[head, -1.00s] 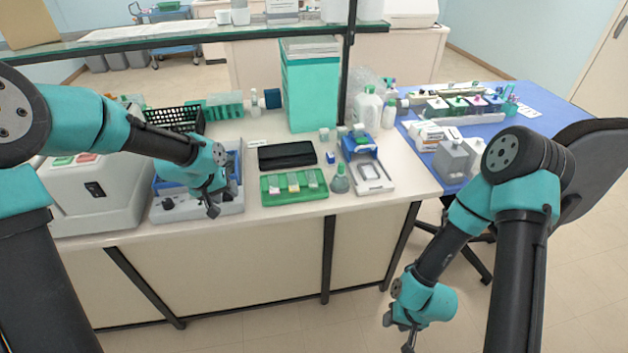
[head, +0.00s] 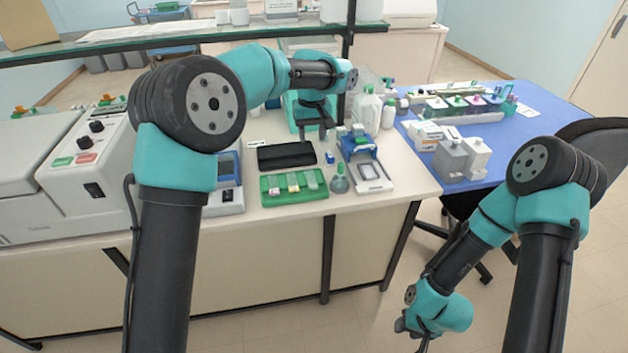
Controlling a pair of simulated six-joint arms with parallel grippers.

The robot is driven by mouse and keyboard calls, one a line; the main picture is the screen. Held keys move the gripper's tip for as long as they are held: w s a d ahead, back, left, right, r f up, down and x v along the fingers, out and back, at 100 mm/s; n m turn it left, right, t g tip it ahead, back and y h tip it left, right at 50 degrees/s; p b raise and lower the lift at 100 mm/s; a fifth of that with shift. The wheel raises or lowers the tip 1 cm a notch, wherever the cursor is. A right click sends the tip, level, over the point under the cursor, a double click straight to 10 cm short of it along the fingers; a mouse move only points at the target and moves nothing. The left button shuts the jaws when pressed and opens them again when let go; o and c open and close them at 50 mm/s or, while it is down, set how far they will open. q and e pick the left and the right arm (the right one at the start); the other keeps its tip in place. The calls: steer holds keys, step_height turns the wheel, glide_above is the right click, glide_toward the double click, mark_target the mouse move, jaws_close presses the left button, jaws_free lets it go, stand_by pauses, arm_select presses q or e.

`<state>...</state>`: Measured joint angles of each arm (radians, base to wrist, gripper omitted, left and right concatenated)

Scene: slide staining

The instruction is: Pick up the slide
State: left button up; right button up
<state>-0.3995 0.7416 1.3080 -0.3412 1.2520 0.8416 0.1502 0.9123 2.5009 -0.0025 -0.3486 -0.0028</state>
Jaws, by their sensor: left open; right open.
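A green slide tray (head: 318,193) lies near the front edge of the bench. Thin slides lie side by side on it, among them a pale one in the middle (head: 293,182); which slide the task means cannot be told. My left gripper (head: 314,133) is open and empty, pointing down above the bench behind the tray and the dark case. My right gripper (head: 416,343) is open, low in front of the bench and away from the tray. Its fingers are small and partly cut off at the bottom edge.
A dark flat case (head: 287,154) lies just behind the tray. A small flask (head: 339,182) and a blue-and-white device (head: 372,178) stand to its right. White bottles (head: 367,108) stand further back. A machine with knobs (head: 90,165) fills the left. A glass shelf crosses behind.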

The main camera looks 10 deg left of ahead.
arm_select(q)
glide_above(313, 184)
step_height(313, 184, down, 12)
steer(key=shift+a+f, duration=0.15)
stand_by(0.5)
steer(key=shift+f, duration=2.6)
steer(key=c, duration=0.7)
steer(key=shift+r, duration=0.2)
